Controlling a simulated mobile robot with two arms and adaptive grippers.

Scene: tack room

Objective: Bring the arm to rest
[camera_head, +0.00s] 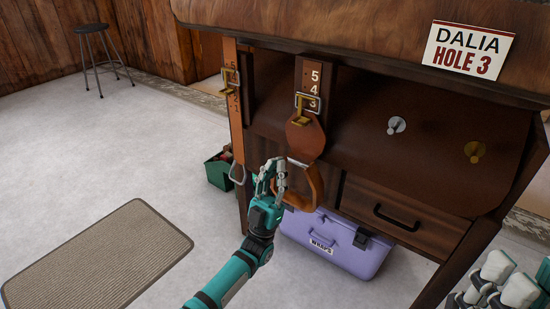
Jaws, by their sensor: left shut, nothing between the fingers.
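My left arm comes in from the bottom. Its teal and grey left gripper (272,178) is shut and empty, just in front of a brown stirrup (316,187) hanging from a leather strap. The gripper overlaps the stirrup's left side in the picture; I cannot tell if they touch. The brown strap (306,138) hangs from a buckle (307,103) at a plate marked 5, 4, 3. Part of my right gripper (495,285) shows at the bottom right corner; its finger opening is not clear.
A wooden cabinet (400,170) with a drawer (400,212) and a sign (468,50) stands ahead. A second strap (236,120) with a metal stirrup (238,173) hangs left. A purple box (340,250) and green crate (217,170) sit below. A mat (100,260) lies left; floor around it is clear.

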